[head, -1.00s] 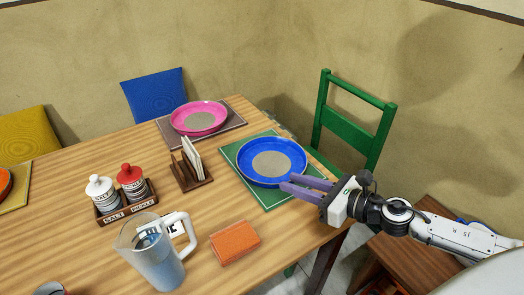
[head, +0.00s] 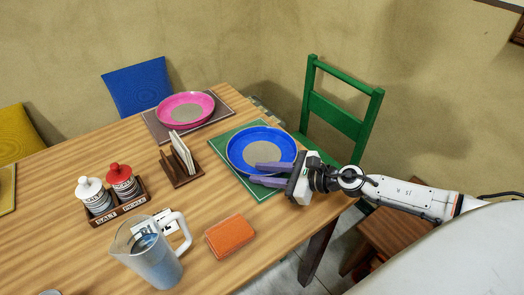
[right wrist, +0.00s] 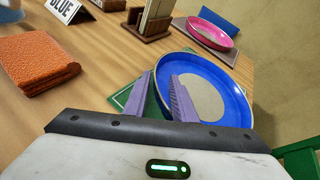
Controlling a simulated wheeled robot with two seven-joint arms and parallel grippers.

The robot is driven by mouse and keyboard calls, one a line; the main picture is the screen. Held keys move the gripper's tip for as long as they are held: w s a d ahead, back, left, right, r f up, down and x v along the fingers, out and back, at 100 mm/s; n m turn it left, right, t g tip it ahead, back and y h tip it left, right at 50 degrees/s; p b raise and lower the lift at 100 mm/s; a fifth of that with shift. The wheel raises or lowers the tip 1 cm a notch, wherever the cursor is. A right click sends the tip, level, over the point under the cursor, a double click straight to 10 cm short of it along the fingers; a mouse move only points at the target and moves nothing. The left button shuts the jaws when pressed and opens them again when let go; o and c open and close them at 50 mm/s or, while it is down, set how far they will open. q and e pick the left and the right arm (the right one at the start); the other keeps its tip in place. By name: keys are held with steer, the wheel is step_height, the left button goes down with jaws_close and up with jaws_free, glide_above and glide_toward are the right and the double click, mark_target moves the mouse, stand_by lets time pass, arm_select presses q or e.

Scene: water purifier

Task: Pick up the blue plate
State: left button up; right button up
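The blue plate (head: 261,144) has a beige centre and lies on a green placemat (head: 225,142) at the table's right side. My right gripper (head: 254,173) is at the plate's near right edge, with its purple fingers apart and pointing left. In the right wrist view the plate (right wrist: 228,84) lies just beyond the gripper (right wrist: 160,92). One finger overlaps its near rim and the other is over the green mat. My left gripper is not in view.
A pink plate (head: 185,103) lies behind. A green chair (head: 342,110) stands behind right.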

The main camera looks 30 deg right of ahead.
mark_target(251, 170)
steer(key=shift+r+p+x, duration=0.15)
steer(key=shift+x, duration=0.8)
steer(key=shift+r+p+x, duration=0.1)
steer(key=shift+p+x, duration=0.05)
steer(key=shift+x, duration=0.85)
steer(key=shift+a, duration=0.15)
jaws_close()
steer(key=shift+r, duration=0.15)
